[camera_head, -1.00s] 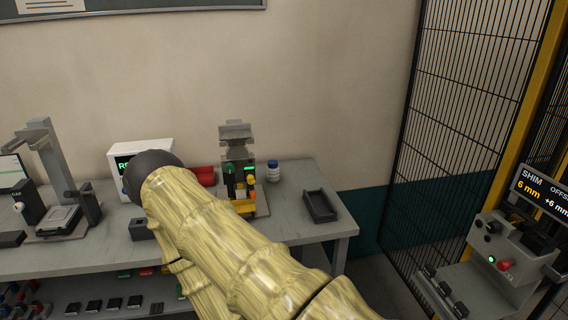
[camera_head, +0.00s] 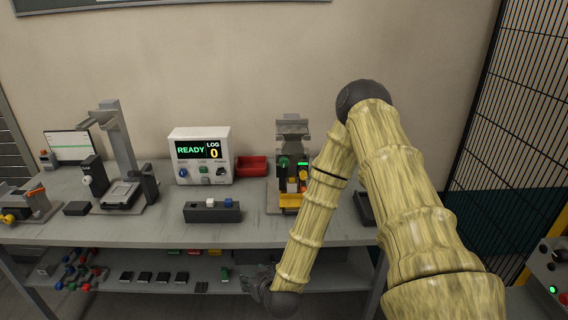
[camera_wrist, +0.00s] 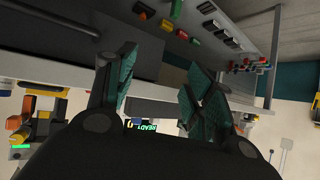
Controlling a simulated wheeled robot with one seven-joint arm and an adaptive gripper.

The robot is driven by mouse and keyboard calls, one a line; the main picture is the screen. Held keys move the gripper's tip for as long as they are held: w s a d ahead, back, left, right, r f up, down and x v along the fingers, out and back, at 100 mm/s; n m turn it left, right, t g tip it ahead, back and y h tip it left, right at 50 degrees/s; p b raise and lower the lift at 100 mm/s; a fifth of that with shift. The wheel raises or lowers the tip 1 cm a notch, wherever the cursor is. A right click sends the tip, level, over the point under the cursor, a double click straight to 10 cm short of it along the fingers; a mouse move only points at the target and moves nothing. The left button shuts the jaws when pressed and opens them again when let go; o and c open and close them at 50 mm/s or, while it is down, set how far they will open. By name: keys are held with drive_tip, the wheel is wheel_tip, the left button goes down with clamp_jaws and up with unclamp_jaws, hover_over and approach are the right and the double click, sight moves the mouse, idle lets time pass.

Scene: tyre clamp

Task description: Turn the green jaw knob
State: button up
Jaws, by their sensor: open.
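The grey clamp station (camera_head: 292,130) stands on the bench near the wall. A dark green knob (camera_head: 284,161) is on its upper left, beside a small lit green display (camera_head: 303,163). Yellow and orange parts sit lower on the station, and my forearm passes close to its right side. My gripper (camera_head: 258,285) is low in front of the bench, well below and apart from the knob. In the wrist view my gripper (camera_wrist: 160,88) is open with nothing between its fingers. That view is upside down; the station shows partly at its left edge, and I cannot make out the green knob there.
A READY display box (camera_head: 200,155), a red bin (camera_head: 252,166) and a grey block holder (camera_head: 212,212) stand left of the station. A dark tray (camera_head: 364,207) is partly behind my arm. The lower shelf (camera_head: 180,272) holds several small parts. Wire fencing (camera_head: 522,130) stands at the right.

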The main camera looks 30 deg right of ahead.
drive_tip(key=w+d+r+m+t+h, duration=0.1)
drive_tip(key=w+d+r+t+h, duration=0.1)
drive_tip(key=w+d+r, duration=0.3)
drive_tip(key=w+d+r+m+t+h, duration=0.1)
drive_tip(key=w+d+r, duration=0.2)
drive_tip(key=r, duration=0.3)
drive_tip(key=m+t+h+p, duration=0.1)
drive_tip(key=m+h+p, duration=0.15)
drive_tip(key=h, duration=0.35)
approach(284, 164)
drive_tip(key=p+x, duration=0.3)
drive_tip(key=x, duration=0.7)
drive_tip(key=shift+s, duration=0.1)
drive_tip(key=c, duration=1)
